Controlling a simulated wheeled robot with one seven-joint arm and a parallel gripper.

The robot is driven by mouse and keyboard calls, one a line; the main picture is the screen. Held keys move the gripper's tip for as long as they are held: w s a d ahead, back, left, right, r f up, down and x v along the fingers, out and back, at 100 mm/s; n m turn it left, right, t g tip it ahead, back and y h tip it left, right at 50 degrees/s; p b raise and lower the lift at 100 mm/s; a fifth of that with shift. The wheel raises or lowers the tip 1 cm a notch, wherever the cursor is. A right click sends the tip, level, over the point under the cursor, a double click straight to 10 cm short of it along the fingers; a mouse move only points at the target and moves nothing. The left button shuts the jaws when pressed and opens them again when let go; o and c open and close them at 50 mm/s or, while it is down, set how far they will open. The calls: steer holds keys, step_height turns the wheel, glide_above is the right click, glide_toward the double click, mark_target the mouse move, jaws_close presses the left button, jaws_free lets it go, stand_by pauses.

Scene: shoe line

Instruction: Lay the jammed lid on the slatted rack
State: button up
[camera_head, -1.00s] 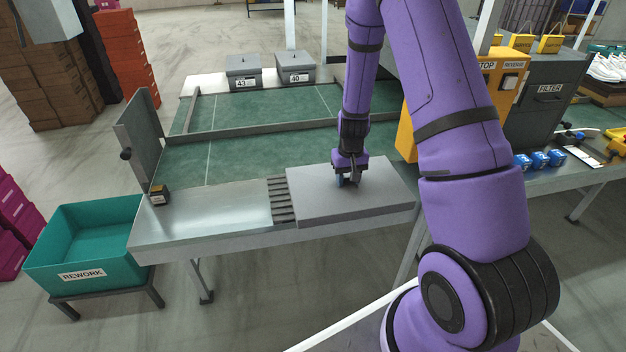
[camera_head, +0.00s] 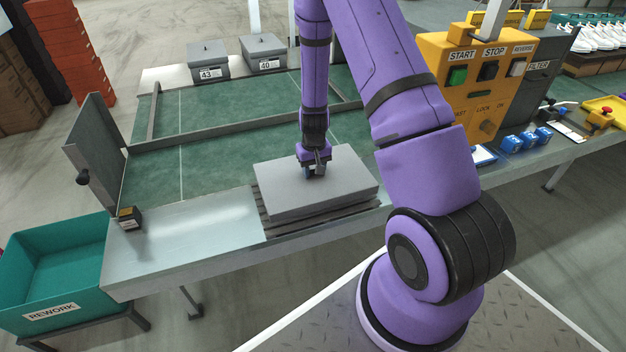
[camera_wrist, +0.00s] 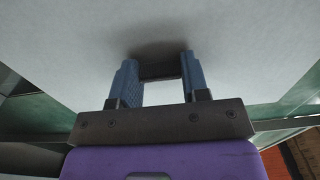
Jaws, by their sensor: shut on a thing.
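The lid is a flat grey slab (camera_head: 325,190) in the head view. It lies level over the slatted rack (camera_head: 290,226), whose dark slats show along its left and front edges. I cannot tell whether the lid touches the slats or hangs just above them. My gripper (camera_head: 314,174) points down at the middle of the lid and is shut on its small handle. In the wrist view, the blue-padded fingers (camera_wrist: 158,82) stand on either side of the dark handle (camera_wrist: 160,70), with the pale lid top (camera_wrist: 80,40) filling most of the picture.
A green belt (camera_head: 225,150) with a grey bar runs behind. A yellow control box (camera_head: 470,95) stands right. A teal REWORK bin (camera_head: 50,265) stands lower left.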

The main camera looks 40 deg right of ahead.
steer(key=shift+f, duration=2.15)
steer(key=o, duration=0.9)
steer(key=shift+f, duration=0.1)
steer(key=shift+o, duration=0.2)
step_height(320, 180, up, 12)
steer(key=shift+r, duration=0.1)
step_height(320, 180, up, 12)
steer(key=t, duration=0.1)
glide_above(314, 179)
steer(key=a, duration=0.3)
steer(key=s+a+r+n+t, duration=0.1)
steer(key=s+a+r, duration=0.1)
steer(key=r, duration=0.3)
steer(key=s+a+r, duration=0.2)
steer(key=r, duration=0.4)
steer(key=s+a+r+n+t, duration=0.1)
steer(key=s+a+r, duration=0.1)
steer(key=s+r, duration=0.5)
steer(key=s+a+r+n+t, duration=0.1)
steer(key=s+r, duration=0.5)
steer(key=s, duration=0.7)
steer(key=shift+s+a+r+t, duration=0.4)
steer(key=shift+a+t, duration=0.2)
steer(key=shift+a, duration=0.35)
